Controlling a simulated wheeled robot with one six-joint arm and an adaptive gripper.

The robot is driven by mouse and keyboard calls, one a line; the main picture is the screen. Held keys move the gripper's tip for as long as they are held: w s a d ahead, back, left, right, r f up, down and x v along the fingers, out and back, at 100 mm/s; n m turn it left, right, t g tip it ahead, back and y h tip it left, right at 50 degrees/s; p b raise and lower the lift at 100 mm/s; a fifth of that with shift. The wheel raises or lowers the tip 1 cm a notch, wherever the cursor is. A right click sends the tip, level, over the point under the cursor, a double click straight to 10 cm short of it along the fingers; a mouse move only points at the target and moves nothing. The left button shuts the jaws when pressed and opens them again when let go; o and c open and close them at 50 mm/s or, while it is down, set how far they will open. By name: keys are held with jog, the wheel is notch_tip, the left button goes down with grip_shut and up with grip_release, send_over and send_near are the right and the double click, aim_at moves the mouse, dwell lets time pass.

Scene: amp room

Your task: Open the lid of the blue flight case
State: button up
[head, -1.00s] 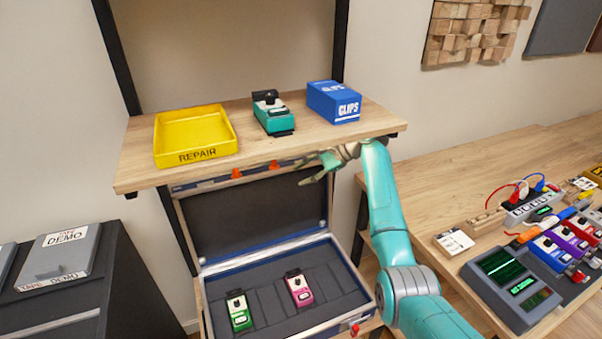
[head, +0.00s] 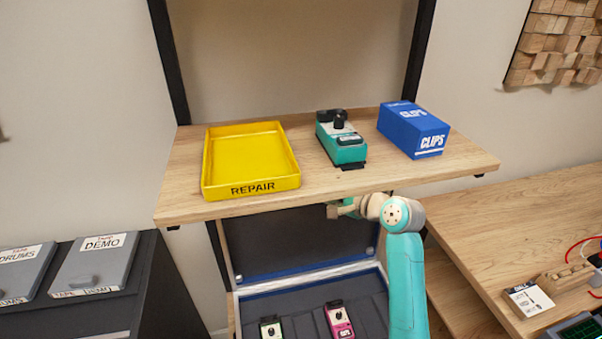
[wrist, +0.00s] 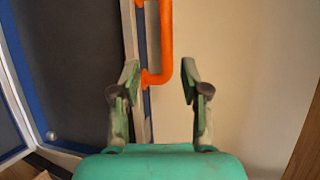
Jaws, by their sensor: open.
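The blue flight case (head: 296,277) stands under the wooden shelf with its lid (head: 290,238) raised upright. The lid's dark lining faces me, and the shelf hides its top edge. In the wrist view the lid's edge (wrist: 142,105) carries an orange handle (wrist: 165,40). My gripper (wrist: 160,85) is open, with its fingers apart on either side of the handle's end. I cannot tell whether a finger touches the lid. In the head view my gripper (head: 338,209) is at the lid's top, partly hidden by the shelf.
Just above the gripper is the shelf (head: 185,195) with a yellow repair tray (head: 250,160), a teal pedal (head: 342,145) and a blue clips box (head: 414,130). A green pedal (head: 271,329) and a pink pedal (head: 339,320) lie in the case. A wooden bench (head: 490,230) stands right.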

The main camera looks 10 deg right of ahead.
jog(key=shift+t, duration=0.3)
jog(key=x, duration=1)
jog(key=shift+w+a+r, duration=0.2)
jog(key=shift+w+a, duration=0.05)
jog(key=shift+a, duration=0.1)
grip_shut()
